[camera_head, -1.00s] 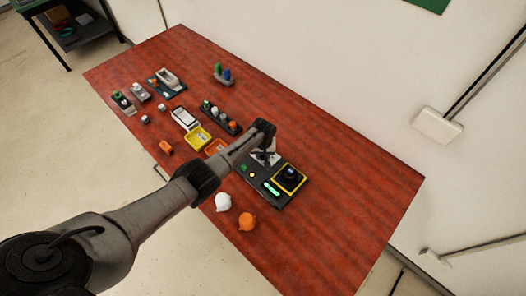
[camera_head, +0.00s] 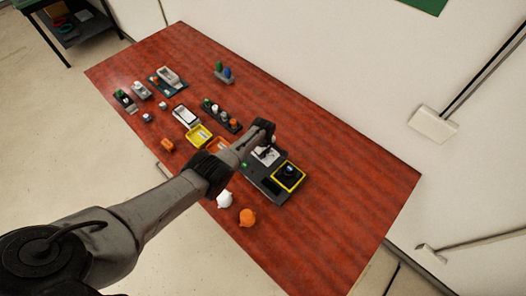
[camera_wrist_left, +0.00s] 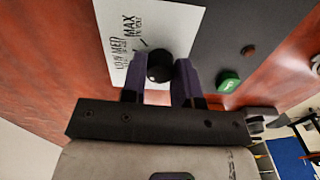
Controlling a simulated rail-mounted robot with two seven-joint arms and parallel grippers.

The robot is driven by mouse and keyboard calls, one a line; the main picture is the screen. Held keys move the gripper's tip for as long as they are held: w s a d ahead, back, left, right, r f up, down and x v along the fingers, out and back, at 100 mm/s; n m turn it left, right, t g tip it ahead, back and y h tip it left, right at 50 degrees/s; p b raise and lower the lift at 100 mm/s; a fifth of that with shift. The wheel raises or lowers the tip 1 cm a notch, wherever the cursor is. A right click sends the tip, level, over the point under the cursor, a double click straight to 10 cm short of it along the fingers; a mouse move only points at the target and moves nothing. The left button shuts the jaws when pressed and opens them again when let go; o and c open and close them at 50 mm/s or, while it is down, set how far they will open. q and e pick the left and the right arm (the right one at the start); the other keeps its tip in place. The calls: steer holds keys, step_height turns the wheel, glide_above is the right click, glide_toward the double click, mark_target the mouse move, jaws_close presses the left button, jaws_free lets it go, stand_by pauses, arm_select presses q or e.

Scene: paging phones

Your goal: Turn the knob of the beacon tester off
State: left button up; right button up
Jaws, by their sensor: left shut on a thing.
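The beacon tester (camera_head: 262,183) is a dark grey panel on the red-brown table. It carries a white label plate (camera_wrist_left: 112,18) printed with LOW, MED and MAX, a round black knob (camera_wrist_left: 159,66), a green button (camera_wrist_left: 228,81) and a dark reddish lamp (camera_wrist_left: 249,50). A yellow-edged square with a black centre (camera_head: 288,176) sits at its right end. My left gripper (camera_wrist_left: 158,72) is shut on the knob, one finger on each side. In the head view, my left gripper (camera_head: 269,146) hides most of the knob. No strip or lamp on the panel glows.
White (camera_head: 224,199) and orange (camera_head: 246,217) rounded pieces stand near the table's front edge. The table's right part is clear.

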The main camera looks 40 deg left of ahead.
arm_select(q)
steer(key=shift+n, duration=0.5)
steer(key=o, duration=0.9)
steer(key=shift+o, duration=0.2)
steer(key=shift+r, duration=0.1)
step_height(320, 180, up, 6)
steer(key=p, duration=0.4)
steer(key=shift+p, duration=0.3)
step_height(320, 180, up, 8)
steer(key=p, duration=0.1)
steer(key=shift+p, duration=0.4)
